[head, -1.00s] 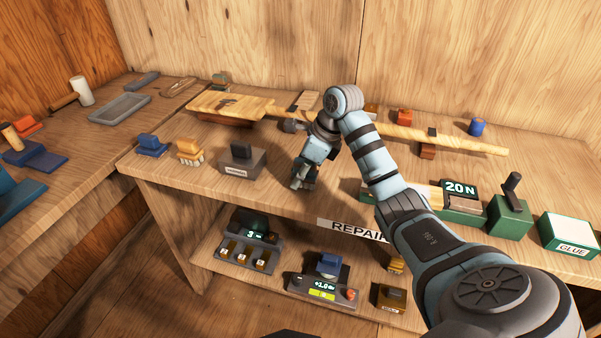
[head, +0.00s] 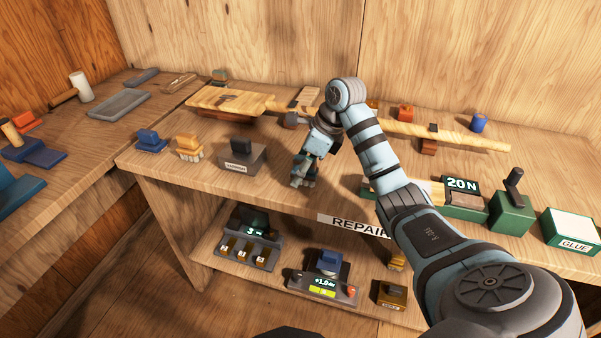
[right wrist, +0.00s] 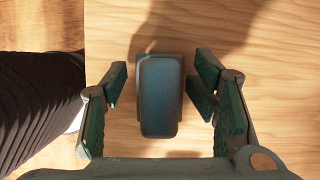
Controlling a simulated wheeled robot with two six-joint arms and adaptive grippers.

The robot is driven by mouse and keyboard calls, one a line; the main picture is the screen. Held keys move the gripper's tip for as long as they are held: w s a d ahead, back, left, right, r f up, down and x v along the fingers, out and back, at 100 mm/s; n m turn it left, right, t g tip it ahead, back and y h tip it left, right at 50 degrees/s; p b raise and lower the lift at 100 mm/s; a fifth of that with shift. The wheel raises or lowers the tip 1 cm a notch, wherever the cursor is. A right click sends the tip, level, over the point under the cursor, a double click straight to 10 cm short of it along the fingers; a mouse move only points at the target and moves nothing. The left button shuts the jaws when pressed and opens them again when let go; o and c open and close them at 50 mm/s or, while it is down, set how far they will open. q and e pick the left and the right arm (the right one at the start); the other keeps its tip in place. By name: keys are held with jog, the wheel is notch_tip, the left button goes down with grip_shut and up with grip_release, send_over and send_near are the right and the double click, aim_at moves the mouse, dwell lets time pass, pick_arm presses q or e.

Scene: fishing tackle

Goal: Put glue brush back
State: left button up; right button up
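My right gripper (head: 301,181) is low over the front part of the bench (head: 215,190), left of the middle of the picture. In the right wrist view the right gripper (right wrist: 160,90) is open, with a dark blue-grey rounded block (right wrist: 160,97) between its fingers and a gap on each side. The head view hides this block behind the gripper, and I cannot tell if it is the glue brush. An orange brush with pale bristles (head: 188,147) stands farther left. The white-topped green box labelled GLUE (head: 572,231) is at the far right. My left gripper is not in view.
A grey block with a dark handle (head: 243,157) and a blue-handled piece (head: 150,141) stand left of my gripper. A long wooden paddle-like piece (head: 229,101) lies behind. A green crank box (head: 510,212) stands right. A lower shelf (head: 205,262) holds devices.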

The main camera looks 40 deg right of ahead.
jog(key=v, duration=0.3)
jog(key=p+v, duration=0.1)
jog(key=shift+a+r, duration=0.25)
jog(key=p+v, duration=0.7)
jog(key=v, duration=0.2)
jog(key=shift+s+r, duration=0.3)
jog(key=shift+a, duration=0.15)
jog(key=shift+f, duration=0.1)
